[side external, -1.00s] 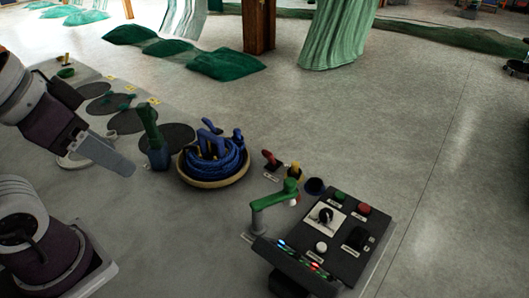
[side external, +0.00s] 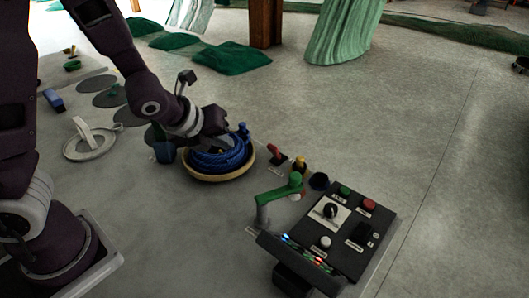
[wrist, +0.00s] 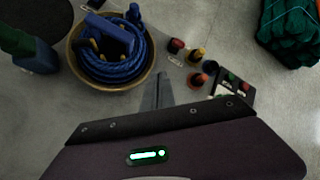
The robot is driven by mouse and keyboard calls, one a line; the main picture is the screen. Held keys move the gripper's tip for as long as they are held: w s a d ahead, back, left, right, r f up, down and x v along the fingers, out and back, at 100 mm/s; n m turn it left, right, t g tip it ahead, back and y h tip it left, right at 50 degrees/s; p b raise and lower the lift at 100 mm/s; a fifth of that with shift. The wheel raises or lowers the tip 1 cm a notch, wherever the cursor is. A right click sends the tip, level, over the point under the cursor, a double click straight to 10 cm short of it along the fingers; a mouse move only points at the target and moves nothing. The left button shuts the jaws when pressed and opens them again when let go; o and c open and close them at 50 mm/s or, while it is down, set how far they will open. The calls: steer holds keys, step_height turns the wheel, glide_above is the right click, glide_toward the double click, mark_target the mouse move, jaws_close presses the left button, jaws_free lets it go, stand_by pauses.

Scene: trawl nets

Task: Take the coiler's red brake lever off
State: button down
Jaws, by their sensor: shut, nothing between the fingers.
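The red lever (side external: 275,151) stands on the bench just right of the round tub (side external: 208,179), with a small label by its foot. It also shows in the wrist view (wrist: 176,45), upright and apart from my fingers. My gripper (wrist: 160,75) is shut and empty; its narrow fingers point down between the tub and the red lever. In the side view my gripper's dark body is over the tub's right part, and its fingertips are hard to make out. Blue rope (side external: 225,160) lies coiled in the tub, around a blue tool (wrist: 110,38).
A yellow knob (side external: 299,165) and a dark blue cup (side external: 319,181) stand right of the red lever. A green crank (side external: 278,192) and a black control box (side external: 345,228) are nearer the front. A green post on a blue base (side external: 164,151) stands left of the tub.

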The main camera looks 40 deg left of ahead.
mark_target(275, 152)
steer(key=f+m, duration=0.1)
steer(key=m, duration=0.2)
steer(key=w+d+f+m, duration=0.1)
steer(key=f+m, duration=0.1)
steer(key=d+f+m, duration=0.1)
steer(key=m, duration=0.2)
steer(key=shift+w+f+m+h, duration=0.25)
steer(key=shift+w+m+h, duration=0.05)
steer(key=x, duration=1)
steer(key=shift+w, duration=0.2)
steer(key=shift+w+r, duration=0.4)
steer(key=shift+w, duration=0.2)
steer(key=shift+w+r, duration=0.4)
steer(key=shift+w, duration=0.25)
steer(key=shift+w+r, duration=0.25)
steer(key=shift+w, duration=0.2)
steer(key=shift+w+r, duration=0.1)
steer(key=shift+r, duration=0.05)
